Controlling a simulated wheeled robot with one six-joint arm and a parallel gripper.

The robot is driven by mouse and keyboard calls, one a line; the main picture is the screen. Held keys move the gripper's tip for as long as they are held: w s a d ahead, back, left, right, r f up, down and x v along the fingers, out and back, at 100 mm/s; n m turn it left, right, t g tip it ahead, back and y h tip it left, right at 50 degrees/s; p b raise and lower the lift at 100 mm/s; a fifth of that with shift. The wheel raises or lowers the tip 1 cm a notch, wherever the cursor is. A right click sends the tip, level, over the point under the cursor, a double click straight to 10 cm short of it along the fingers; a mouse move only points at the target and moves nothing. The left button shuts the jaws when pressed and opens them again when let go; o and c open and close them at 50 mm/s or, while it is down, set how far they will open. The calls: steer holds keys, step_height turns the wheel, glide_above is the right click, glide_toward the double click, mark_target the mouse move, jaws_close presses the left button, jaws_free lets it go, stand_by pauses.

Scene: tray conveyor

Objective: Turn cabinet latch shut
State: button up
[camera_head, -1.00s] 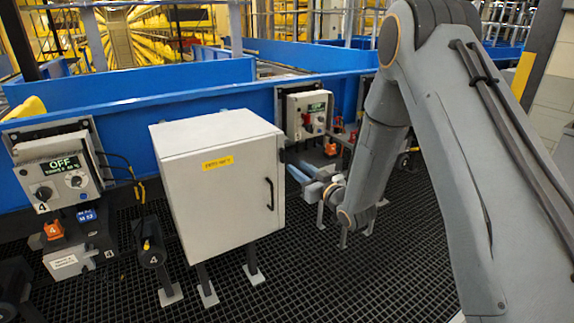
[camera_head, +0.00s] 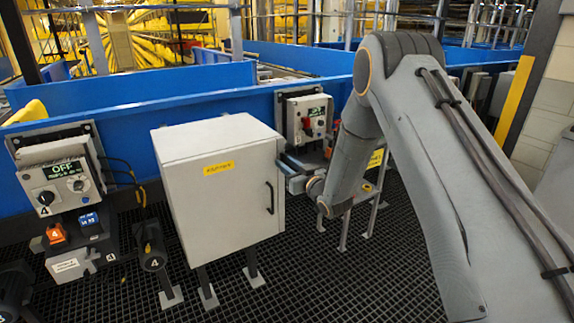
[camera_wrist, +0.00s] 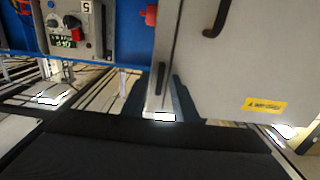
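The grey cabinet (camera_head: 225,215) stands on legs left of my arm in the head view, its door closed or nearly so, with a dark handle (camera_head: 269,197). In the wrist view, which looks upside down, the cabinet door (camera_wrist: 255,55) fills the right. A small dark upright bar, apparently the latch (camera_wrist: 160,78), sits at the cabinet's edge. My gripper (camera_wrist: 160,88) is open, with one dark finger on each side of this bar; contact cannot be told. In the head view my gripper (camera_head: 285,170) is at the cabinet's right edge, its fingertips partly hidden.
A control box (camera_head: 306,117) is mounted on the blue conveyor wall (camera_head: 125,112) behind my gripper. Another control box (camera_head: 57,175) reading OFF is at the left. Metal stands (camera_head: 345,230) are below my arm.

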jaws_close()
steer(key=shift+n, duration=0.3)
steer(key=n+b, duration=0.2)
steer(key=shift+n, duration=0.4)
steer(key=n+b, duration=0.2)
steer(key=n, duration=0.2)
steer(key=shift+n+b, duration=0.3)
steer(key=shift+b, duration=0.1)
steer(key=n+b, duration=0.3)
steer(key=n, duration=0.2)
steer(key=shift+n+b, duration=1.7)
steer(key=shift+n, duration=0.8)
